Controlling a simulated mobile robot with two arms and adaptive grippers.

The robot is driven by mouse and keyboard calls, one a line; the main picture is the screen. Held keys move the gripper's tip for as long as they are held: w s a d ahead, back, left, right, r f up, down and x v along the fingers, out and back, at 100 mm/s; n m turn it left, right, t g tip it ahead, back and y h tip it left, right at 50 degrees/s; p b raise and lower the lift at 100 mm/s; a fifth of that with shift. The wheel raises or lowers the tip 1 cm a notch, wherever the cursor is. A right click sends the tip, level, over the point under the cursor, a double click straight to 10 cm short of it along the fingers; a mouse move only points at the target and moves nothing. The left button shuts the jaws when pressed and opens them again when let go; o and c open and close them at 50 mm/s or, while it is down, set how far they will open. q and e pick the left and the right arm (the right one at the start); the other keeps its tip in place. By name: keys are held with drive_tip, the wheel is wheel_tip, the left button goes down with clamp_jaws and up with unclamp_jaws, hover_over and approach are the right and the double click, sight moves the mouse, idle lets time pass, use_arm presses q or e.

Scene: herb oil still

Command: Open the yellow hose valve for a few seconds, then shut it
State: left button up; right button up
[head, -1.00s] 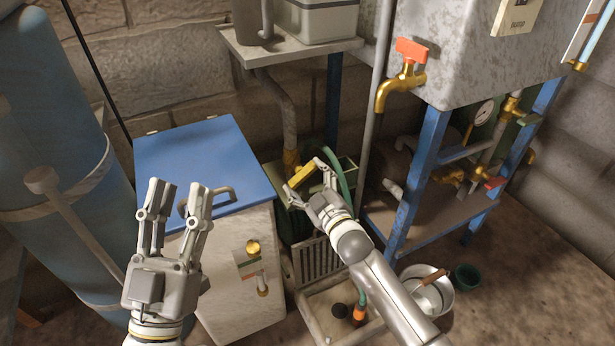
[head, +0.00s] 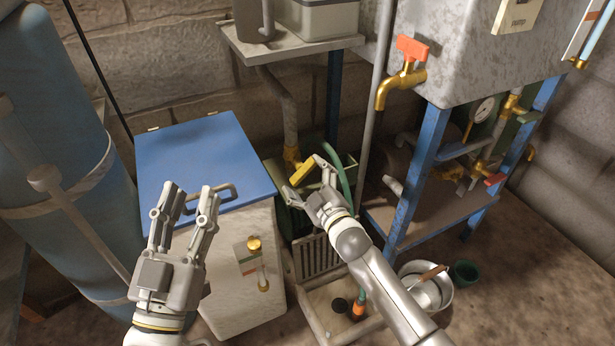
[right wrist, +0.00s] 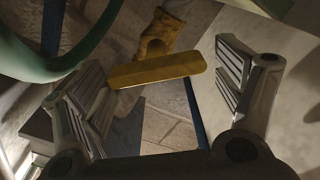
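The yellow hose valve lever (head: 302,173) sits on a brass body at the lower end of a grey pipe, above a green hose (head: 345,184). In the right wrist view the yellow lever (right wrist: 157,70) lies across the space between the fingers. My right gripper (head: 309,181) is open around the lever. In its wrist view (right wrist: 160,88) the left finger is close to one lever end, and a narrow gap shows at the right finger. Whether they touch is unclear. My left gripper (head: 190,200) is open and empty, in front of the blue-lidded box.
A blue-lidded box (head: 190,160) stands left of the valve. An orange-handled brass tap (head: 402,75) juts from the grey tank at upper right. A blue stand (head: 420,180) is right of my right arm. A metal bowl (head: 432,292) and green cup (head: 466,273) are on the floor.

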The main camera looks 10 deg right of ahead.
drive_tip(key=shift+o, duration=0.7)
drive_tip(key=shift+d, duration=0.1)
drive_tip(key=v, duration=1.2)
